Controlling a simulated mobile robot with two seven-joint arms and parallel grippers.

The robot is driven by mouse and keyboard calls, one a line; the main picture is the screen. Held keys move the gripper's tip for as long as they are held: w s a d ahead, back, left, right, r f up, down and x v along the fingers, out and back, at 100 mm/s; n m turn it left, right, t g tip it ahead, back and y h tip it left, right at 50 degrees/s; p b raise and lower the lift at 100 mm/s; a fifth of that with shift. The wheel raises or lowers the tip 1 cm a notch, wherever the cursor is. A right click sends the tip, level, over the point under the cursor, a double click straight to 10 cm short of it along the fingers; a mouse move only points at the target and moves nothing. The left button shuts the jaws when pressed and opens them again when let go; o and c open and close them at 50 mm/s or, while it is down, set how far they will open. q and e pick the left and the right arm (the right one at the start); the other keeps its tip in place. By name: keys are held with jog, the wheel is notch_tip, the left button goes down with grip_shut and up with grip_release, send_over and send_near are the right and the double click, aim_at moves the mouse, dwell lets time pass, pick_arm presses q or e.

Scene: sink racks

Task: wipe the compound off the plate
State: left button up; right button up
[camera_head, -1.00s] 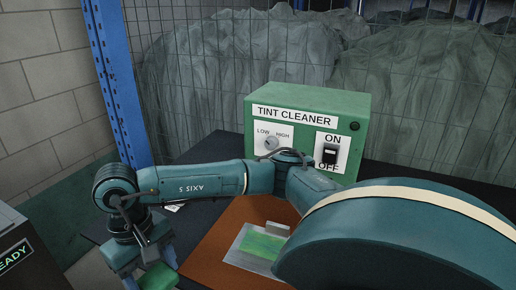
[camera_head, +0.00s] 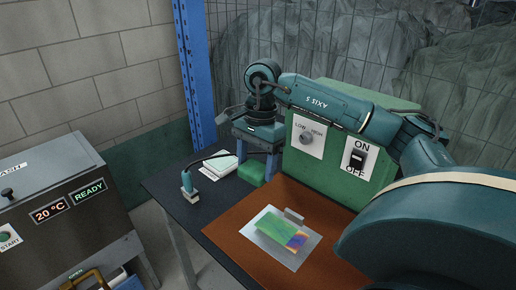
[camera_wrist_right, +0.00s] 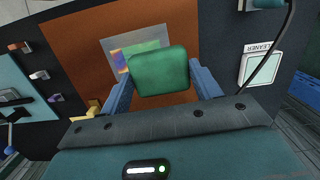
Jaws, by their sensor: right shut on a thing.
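A silver plate (camera_head: 287,262) lies flat on the brown mat (camera_head: 222,232). A green layer (camera_head: 268,229) covers much of its middle, with a rainbow-coloured patch (camera_head: 297,240) at its right end. A small grey block stands at the plate's far edge. My right gripper (camera_head: 258,168) is shut on a green pad (camera_head: 251,174), held behind and left of the plate. In the right wrist view the pad (camera_wrist_right: 159,71) sits between the blue fingers and hides part of the plate (camera_wrist_right: 113,42). My left gripper is not in view.
A corded tool (camera_head: 189,186) and a white pad (camera_head: 219,167) are on the dark table. A grey machine (camera_head: 60,190) reading READY stands left.

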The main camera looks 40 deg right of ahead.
aim_at(259, 165)
jog(key=shift+d+r+m, duration=0.1)
jog(key=shift+d+m, duration=0.15)
jog(key=shift+m, duration=0.05)
jog(key=shift+f+b, duration=0.25)
jog(key=shift+b, duration=0.05)
notch_tip(259, 165, down, 4)
jog(key=b, duration=0.2)
jog(key=shift+r+b, duration=0.2)
jog(key=shift+b, duration=0.15)
jog(key=shift+f+b, duration=0.3)
jog(key=shift+f, duration=0.1)
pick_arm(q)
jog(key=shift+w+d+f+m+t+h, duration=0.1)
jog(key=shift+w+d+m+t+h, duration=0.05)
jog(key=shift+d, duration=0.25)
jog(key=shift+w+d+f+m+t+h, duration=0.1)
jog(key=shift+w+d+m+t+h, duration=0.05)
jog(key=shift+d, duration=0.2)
pick_arm(e)
jog(key=shift+a, duration=0.1)
